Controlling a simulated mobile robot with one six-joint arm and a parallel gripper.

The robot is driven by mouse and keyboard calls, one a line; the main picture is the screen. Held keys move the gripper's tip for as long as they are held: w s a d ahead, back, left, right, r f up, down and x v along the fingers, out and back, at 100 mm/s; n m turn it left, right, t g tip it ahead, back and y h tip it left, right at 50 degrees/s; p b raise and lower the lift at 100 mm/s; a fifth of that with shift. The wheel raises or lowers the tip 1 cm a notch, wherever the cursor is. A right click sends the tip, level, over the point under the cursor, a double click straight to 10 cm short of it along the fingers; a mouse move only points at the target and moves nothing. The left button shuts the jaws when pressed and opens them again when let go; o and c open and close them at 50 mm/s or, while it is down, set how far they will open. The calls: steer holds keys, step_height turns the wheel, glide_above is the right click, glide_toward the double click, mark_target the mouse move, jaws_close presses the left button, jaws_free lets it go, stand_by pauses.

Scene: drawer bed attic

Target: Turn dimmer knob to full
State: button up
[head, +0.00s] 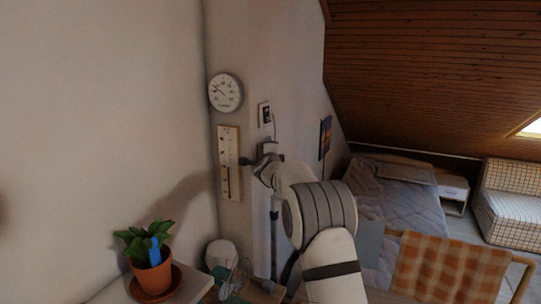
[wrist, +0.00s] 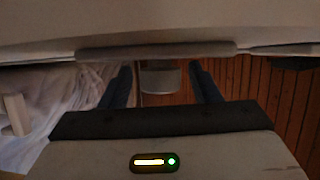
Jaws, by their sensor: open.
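In the wrist view, a grey block-like knob (wrist: 160,80) juts out from a long pale plate (wrist: 155,50) on the wall. It looks like the dimmer knob, but I see no marking that shows its setting. My gripper (wrist: 161,76) is open, with one dark finger on each side of the knob and a gap on both sides. In the head view my gripper (head: 262,157) is close to the narrow wall section. The knob cannot be made out there, as the gripper covers that spot.
A round dial (head: 225,93) and a thermometer board (head: 229,163) hang left of my gripper. A small framed plate (head: 264,114) is just above it. A potted plant (head: 150,255) stands at lower left.

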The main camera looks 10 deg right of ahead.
steer(key=shift+s+a+b, duration=0.1)
steer(key=shift+s+b, duration=0.2)
steer(key=shift+s, duration=0.05)
steer(key=b+v, duration=0.3)
steer(key=v, duration=0.4)
